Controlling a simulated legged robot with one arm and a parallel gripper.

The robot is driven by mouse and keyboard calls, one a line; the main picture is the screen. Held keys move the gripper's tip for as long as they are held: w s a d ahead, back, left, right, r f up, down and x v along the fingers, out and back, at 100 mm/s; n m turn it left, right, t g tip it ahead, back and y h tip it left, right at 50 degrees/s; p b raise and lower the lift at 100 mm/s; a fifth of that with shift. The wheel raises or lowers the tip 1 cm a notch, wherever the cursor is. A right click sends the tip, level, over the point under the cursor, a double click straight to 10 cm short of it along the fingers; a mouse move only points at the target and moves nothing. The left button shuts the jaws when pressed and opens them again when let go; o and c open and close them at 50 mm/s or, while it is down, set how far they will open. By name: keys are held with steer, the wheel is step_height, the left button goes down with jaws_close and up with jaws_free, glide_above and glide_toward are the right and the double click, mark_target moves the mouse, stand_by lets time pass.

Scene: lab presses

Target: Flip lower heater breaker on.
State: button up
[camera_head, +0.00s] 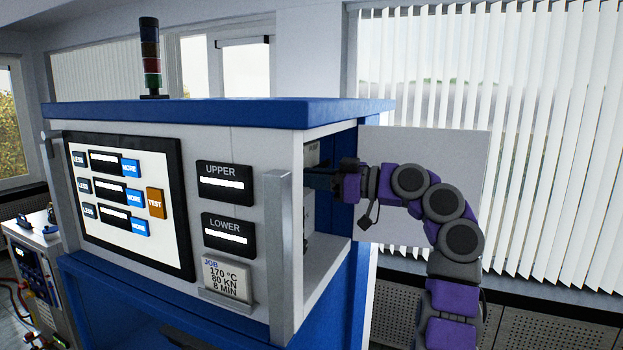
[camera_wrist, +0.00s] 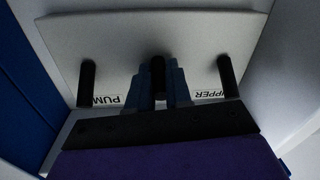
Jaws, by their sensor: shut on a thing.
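In the wrist view, a pale panel (camera_wrist: 190,28) carries a row of three black breaker levers. The middle lever (camera_wrist: 158,64) stands between my gripper's two fingers (camera_wrist: 159,82), which are shut on it. Its label is hidden behind the gripper. The left lever (camera_wrist: 87,82) has a partly covered label reading "PUM". The right lever (camera_wrist: 227,76) has one reading "PPER". In the head view, my gripper (camera_head: 316,180) reaches into the open side of the press cabinet (camera_head: 230,120). The levers and fingertips are hidden there.
An open white door panel (camera_head: 465,160) stands behind my arm. A grey vertical post (camera_head: 278,250) is at the cabinet's near corner. The front has a screen (camera_head: 160,240), UPPER (camera_head: 225,183) and LOWER (camera_head: 228,236) displays, and a job card (camera_head: 228,277).

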steer(key=shift+s+d+r, duration=0.1)
steer(key=shift+d+r, duration=0.1)
steer(key=shift+d, duration=0.4)
jaws_close()
steer(key=shift+d, duration=0.15)
stand_by(0.4)
steer(key=shift+o, duration=1.3)
jaws_free()
steer(key=o, duration=0.3)
steer(key=shift+s+d+r, duration=0.1)
steer(key=shift+d, duration=0.35)
steer(key=shift+o, duration=0.7)
steer(key=shift+d, duration=0.35)
steer(key=b+v, duration=0.2)
steer(key=v, duration=1.4)
